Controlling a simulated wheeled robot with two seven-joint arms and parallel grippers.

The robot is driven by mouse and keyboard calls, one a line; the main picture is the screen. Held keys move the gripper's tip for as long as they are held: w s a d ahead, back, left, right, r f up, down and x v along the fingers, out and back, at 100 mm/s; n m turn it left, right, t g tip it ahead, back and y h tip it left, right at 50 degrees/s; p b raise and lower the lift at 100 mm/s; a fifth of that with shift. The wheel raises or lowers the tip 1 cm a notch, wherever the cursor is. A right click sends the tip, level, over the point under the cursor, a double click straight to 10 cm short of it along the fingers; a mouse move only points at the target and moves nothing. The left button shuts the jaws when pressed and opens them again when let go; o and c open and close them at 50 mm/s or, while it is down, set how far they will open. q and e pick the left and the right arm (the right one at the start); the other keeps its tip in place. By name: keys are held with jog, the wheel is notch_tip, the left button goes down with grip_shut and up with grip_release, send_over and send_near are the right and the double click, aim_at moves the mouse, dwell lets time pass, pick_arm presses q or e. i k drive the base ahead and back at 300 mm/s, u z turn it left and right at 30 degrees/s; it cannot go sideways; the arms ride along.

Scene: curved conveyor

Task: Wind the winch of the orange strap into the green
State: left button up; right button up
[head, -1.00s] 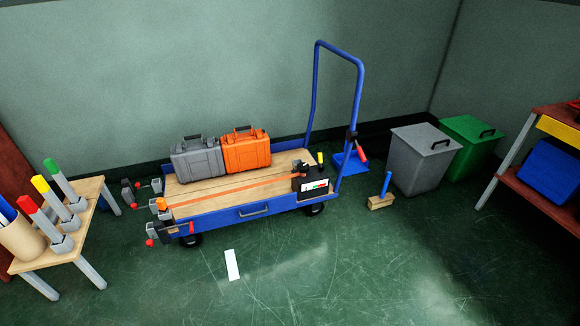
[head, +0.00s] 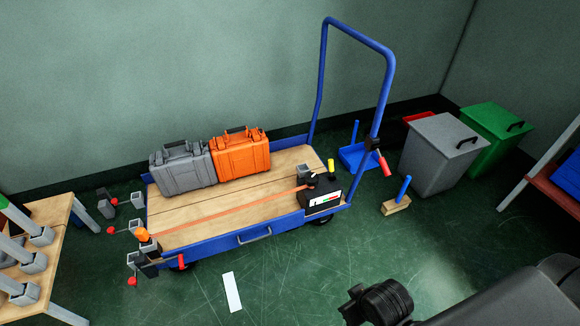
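The orange strap (head: 230,209) runs along the wooden deck of the blue cart (head: 219,239). At its left end is an orange-topped post (head: 143,235) beside a small grey and black winch (head: 148,262) with a red-knobbed crank. At its right end is a black box (head: 311,203) with a white gauge plate (head: 325,197) showing some green and red; the reading is too small to tell. My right arm comes in at the lower right, with its dark end (head: 378,302) over the floor, apart from the cart. Its fingers cannot be made out. My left gripper is out of view.
A grey case (head: 184,169) and an orange case (head: 241,157) stand on the deck's back. More red-knobbed cranks (head: 112,203) sit at the cart's left end. A wooden table (head: 50,218) stands left, bins (head: 436,155) right. The front floor is mostly clear.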

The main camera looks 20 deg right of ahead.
aim_at(311, 179)
jog(key=z, duration=0.15)
jog(key=i, duration=0.85)
jog(key=z, duration=0.95)
jog(key=i, duration=0.55)
jog(key=z, duration=0.35)
